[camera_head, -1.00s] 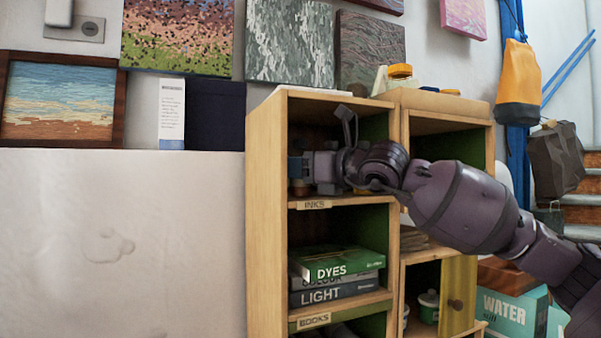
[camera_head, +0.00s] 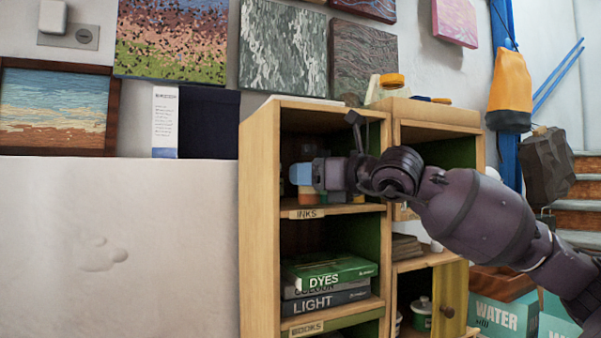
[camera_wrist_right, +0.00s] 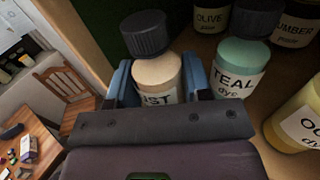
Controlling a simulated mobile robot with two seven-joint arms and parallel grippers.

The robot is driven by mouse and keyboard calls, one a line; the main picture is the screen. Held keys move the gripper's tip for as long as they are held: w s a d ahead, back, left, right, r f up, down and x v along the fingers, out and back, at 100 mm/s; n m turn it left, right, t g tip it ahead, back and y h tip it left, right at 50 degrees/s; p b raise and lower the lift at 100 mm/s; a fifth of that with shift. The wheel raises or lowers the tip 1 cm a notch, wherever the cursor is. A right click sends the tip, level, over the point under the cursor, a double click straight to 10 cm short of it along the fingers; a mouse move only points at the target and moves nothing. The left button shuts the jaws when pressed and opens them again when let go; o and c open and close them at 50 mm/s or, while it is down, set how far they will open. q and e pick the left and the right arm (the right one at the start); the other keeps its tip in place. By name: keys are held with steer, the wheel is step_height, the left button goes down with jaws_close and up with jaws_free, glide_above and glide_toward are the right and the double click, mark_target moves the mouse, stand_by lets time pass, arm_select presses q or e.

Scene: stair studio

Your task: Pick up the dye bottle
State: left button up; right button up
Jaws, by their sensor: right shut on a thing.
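My right gripper (camera_head: 304,178) is in the upper cubby marked INKS. In the right wrist view its blue fingers (camera_wrist_right: 158,82) are shut on a pale beige dye bottle (camera_wrist_right: 154,70) with a black ribbed cap. The bottle stands roughly upright between the fingers. Its label is partly hidden behind the gripper and shows only "ST". In the head view the bottle is mostly hidden by the gripper and the shelf wall. My left gripper is not in view.
A teal dye bottle (camera_wrist_right: 240,68) stands close to the right of the fingers. A yellow bottle (camera_wrist_right: 299,116), an olive bottle (camera_wrist_right: 211,17) and an umber bottle (camera_wrist_right: 296,25) stand around it. The wooden shelf (camera_head: 259,205) has side walls close to my gripper; books (camera_head: 328,272) lie below.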

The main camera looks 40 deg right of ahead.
steer(key=p+v, duration=0.2)
steer(key=v, duration=1.2)
steer(key=shift+p, duration=0.3)
steer(key=shift+n+g+y, duration=0.3)
steer(key=shift+n+y, duration=0.1)
steer(key=shift+y, duration=0.4)
steer(key=w+a+f, duration=0.1)
steer(key=w+f, duration=0.1)
steer(key=f, duration=0.7)
steer(key=w+a+f, duration=0.1)
steer(key=w+f, duration=0.1)
steer(key=f, duration=0.6)
steer(key=w+a+f, duration=0.1)
steer(key=w+f, duration=0.1)
steer(key=f, duration=0.7)
steer(key=shift+w+a+f, duration=0.2)
steer(key=shift+a+f, duration=0.15)
steer(key=shift+a, duration=0.05)
steer(key=s+a+f+n+y, duration=0.1)
steer(key=s+a+f+y, duration=0.1)
steer(key=a+f, duration=1.3)
steer(key=s+a, duration=0.1)
steer(key=a, duration=0.2)
steer(key=shift+a+g, duration=0.35)
steer(key=shift+g, duration=0.05)
steer(key=shift+w+n, duration=0.1)
steer(key=shift+n, duration=0.2)
